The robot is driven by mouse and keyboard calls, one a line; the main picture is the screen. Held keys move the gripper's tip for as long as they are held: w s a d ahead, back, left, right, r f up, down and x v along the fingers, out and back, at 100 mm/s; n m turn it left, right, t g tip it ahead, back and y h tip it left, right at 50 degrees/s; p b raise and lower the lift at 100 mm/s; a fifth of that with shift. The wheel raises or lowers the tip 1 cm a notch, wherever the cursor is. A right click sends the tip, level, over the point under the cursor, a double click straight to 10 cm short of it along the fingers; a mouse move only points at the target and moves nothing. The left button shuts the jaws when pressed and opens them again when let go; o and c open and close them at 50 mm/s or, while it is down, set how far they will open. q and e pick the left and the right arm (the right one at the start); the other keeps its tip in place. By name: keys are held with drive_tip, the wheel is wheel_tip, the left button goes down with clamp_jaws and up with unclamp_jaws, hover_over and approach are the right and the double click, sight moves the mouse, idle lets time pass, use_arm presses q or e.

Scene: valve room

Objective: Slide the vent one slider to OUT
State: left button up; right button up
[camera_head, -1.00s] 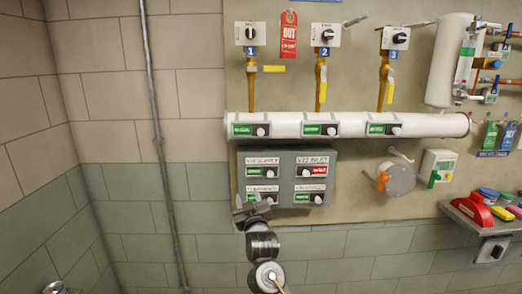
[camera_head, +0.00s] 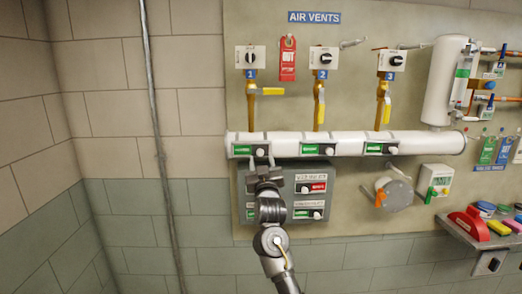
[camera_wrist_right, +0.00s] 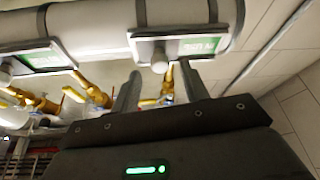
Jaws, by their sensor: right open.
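The vent one slider is a white-framed plate with a green field (camera_head: 241,150) on the white pipe, below the valve marked 1. Its round white knob (camera_head: 261,152) sits at the plate's right end. My right gripper (camera_head: 261,161) points up at this plate from below, open, with its fingertips close under the knob. In the right wrist view the knob (camera_wrist_right: 159,60) shows between and just beyond the two open fingers (camera_wrist_right: 160,85), with the green field (camera_wrist_right: 198,46) to its right. I cannot tell whether a finger touches the knob. My left gripper is not in view.
Two similar sliders (camera_head: 314,149) (camera_head: 381,148) sit farther right on the white pipe (camera_head: 345,141). A grey panel (camera_head: 325,168) with several sliders is below, partly behind my arm. A red OUT tag (camera_head: 288,61) hangs above.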

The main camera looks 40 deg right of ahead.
sight(260, 151)
drive_tip(key=shift+p+x, duration=0.45)
drive_tip(key=shift+x, duration=1)
drive_tip(key=shift+c, duration=0.2)
clamp_jaws()
